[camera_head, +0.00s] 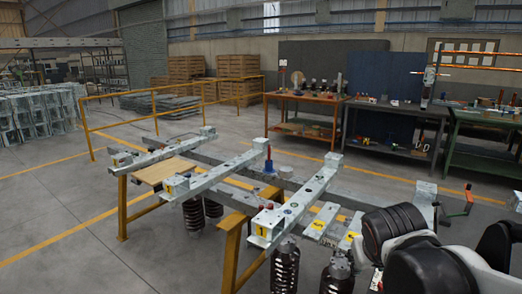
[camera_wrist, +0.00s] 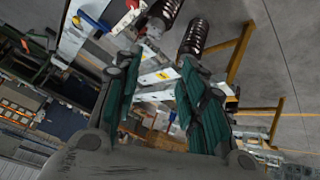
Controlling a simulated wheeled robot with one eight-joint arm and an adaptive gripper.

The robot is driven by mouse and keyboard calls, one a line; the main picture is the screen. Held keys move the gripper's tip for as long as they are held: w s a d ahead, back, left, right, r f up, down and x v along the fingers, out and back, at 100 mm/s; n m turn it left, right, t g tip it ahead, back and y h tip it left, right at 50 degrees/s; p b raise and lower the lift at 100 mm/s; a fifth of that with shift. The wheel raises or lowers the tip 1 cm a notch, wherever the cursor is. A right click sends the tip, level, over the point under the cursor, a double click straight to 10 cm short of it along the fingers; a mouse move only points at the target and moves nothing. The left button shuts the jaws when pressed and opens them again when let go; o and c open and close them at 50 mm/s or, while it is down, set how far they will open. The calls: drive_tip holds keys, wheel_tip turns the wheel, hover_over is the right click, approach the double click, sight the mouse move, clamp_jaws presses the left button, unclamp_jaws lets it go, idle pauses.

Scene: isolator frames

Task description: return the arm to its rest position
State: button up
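My arm (camera_head: 405,245) shows as dark rounded links at the lower right of the head view. Its end is out of that picture. In the wrist view my gripper (camera_wrist: 157,68) has its two green-padded fingers spread apart, with a clear gap between them. No held object shows in that gap. Behind the fingers lies the grey steel isolator frame (camera_head: 292,205), which also shows tilted in the wrist view (camera_wrist: 154,77). I cannot tell the distance from the fingers to the frame.
Dark ribbed insulators (camera_head: 284,268) hang under the frame on yellow supports (camera_head: 232,250). A yellow railing (camera_head: 87,130) runs at the left. Workbenches (camera_head: 305,100) with small items stand behind. A red-handled part (camera_head: 468,198) is close to my arm. Open floor lies at the left.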

drive_tip(key=s+a+f+y, duration=0.1)
drive_tip(key=s+a, duration=0.3)
drive_tip(key=s, duration=0.8)
drive_tip(key=shift+y, duration=0.8)
drive_tip(key=shift+d, duration=0.1)
